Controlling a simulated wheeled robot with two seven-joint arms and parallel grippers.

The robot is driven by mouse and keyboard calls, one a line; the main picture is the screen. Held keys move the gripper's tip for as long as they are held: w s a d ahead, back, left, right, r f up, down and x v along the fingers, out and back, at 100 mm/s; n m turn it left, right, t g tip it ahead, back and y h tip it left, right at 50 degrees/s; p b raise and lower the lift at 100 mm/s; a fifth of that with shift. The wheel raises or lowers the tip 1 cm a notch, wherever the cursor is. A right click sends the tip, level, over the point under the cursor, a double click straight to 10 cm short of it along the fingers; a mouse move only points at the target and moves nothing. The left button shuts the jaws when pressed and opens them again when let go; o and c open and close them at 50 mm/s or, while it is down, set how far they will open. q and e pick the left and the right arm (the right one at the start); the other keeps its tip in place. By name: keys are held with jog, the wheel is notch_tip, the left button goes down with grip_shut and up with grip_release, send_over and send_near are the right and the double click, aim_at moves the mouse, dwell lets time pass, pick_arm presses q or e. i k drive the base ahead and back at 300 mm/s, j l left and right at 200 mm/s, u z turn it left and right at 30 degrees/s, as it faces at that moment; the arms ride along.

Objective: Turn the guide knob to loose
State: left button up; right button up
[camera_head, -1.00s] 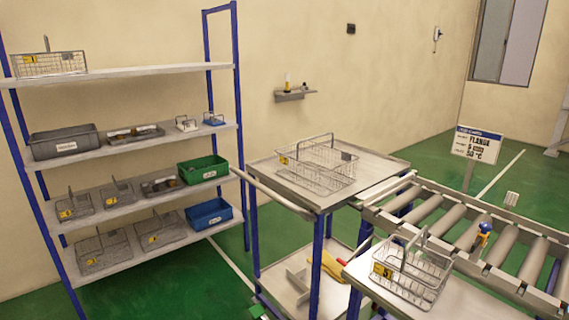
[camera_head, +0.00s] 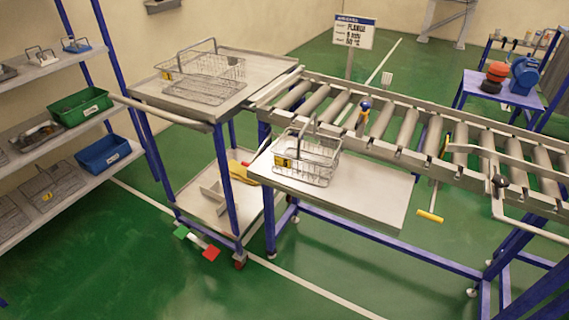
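A dark round knob (camera_head: 499,181) sits on a pale upright bracket at the near side of the roller conveyor (camera_head: 400,135), at the right of the head view. I cannot read any loose or tight marking on it. A pale guide rail (camera_head: 520,163) runs along the rollers close to this knob. A blue-topped part with a yellow body (camera_head: 364,108) stands at the conveyor's left half. I cannot tell for certain which of these is the guide knob. Neither of my grippers is in view.
A wire basket (camera_head: 306,160) stands on a side table (camera_head: 370,190) before the conveyor. A trolley (camera_head: 150,95) with another basket is at the left, beside shelves. A yellow-handled bar (camera_head: 430,216) hangs below the conveyor. A purple table (camera_head: 500,88) stands behind. Green floor is open in front.

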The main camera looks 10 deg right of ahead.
aim_at(500, 180)
jog(key=z, duration=1.65)
